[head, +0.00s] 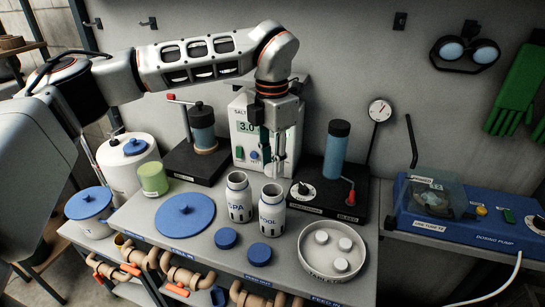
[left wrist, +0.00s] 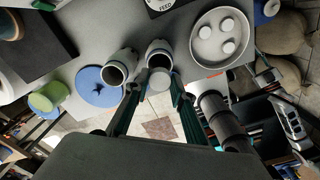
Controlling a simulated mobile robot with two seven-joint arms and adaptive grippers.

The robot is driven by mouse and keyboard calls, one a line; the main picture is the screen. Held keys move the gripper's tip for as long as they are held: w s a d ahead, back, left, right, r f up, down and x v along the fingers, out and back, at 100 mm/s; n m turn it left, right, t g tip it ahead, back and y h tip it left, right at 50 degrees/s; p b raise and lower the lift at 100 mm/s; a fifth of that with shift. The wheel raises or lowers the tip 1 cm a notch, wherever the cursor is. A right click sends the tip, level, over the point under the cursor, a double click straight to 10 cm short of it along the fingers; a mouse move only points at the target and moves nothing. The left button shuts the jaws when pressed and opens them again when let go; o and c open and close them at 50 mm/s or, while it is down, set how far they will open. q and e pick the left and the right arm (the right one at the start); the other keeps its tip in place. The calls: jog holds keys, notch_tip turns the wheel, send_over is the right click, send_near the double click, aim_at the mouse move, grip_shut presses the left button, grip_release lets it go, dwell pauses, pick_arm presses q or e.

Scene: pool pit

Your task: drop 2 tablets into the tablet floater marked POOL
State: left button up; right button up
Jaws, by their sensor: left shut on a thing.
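The white tablet floater marked POOL (head: 271,217) stands upright on the bench, open at the top; its dark mouth shows in the left wrist view (left wrist: 158,48). The similar floater marked SPA (head: 239,203) stands open just left of it. My left gripper (head: 272,168) points down above the POOL floater, shut on a white round tablet. The tablet (left wrist: 159,82) shows between the fingertips in the left wrist view, partly in front of the POOL floater. Three tablets (head: 345,243) lie in the round tablet tray (head: 309,262) at the right. Whether the POOL floater holds anything is hidden.
Two blue caps (head: 227,238) lie in front of the floaters. A large blue lid (head: 185,216) and a green jar (head: 153,179) are to the left. A salt meter (head: 238,140) and a black stand with a blue cylinder (head: 335,150) are behind. A dosing pump (head: 450,215) sits right.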

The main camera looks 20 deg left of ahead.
pick_arm(q)
jog(key=shift+f, duration=0.4)
jog(key=shift+f+b, duration=0.55)
jog(key=shift+f, duration=0.7)
jog(key=shift+f+b, duration=0.8)
jog(key=shift+b, duration=0.1)
pick_arm(e)
jog(key=shift+w+a+r+t+y, duration=0.2)
jog(key=shift+w+a, duration=0.25)
jog(key=shift+a, duration=0.2)
jog(key=shift+w+a+r+t+y, duration=0.1)
jog(key=shift+w+a+y, duration=0.1)
jog(key=shift+w+a, duration=0.3)
jog(key=shift+s+f, duration=0.1)
jog(key=shift+s, duration=0.2)
pick_arm(q)
jog(key=o, duration=1)
